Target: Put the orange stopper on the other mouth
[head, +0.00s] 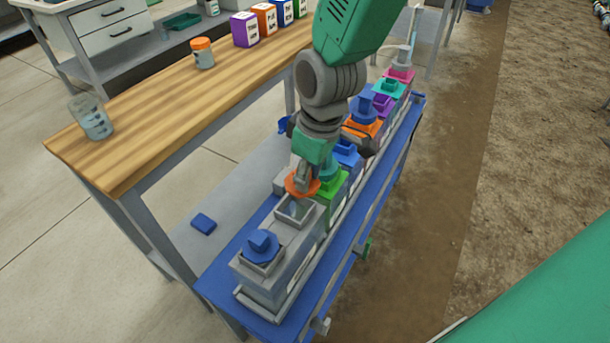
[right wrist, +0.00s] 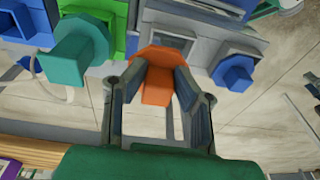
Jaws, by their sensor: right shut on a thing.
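My right gripper (head: 304,172) is shut on the orange stopper (head: 300,186), a flat flange with a block handle. The right wrist view shows the stopper (right wrist: 156,84) between both fingers (right wrist: 157,92). The grey tank (head: 285,262) at the near end of the blue bench has two square mouths. Its far mouth (head: 296,209) is open, and the stopper shows at that mouth's far edge, seemingly above it; the exact gap cannot be told. The near mouth carries a blue stopper (head: 262,245), also visible in the right wrist view (right wrist: 234,73). My left gripper is not in view.
A wooden table (head: 160,105) on the left holds two jars and several boxes.

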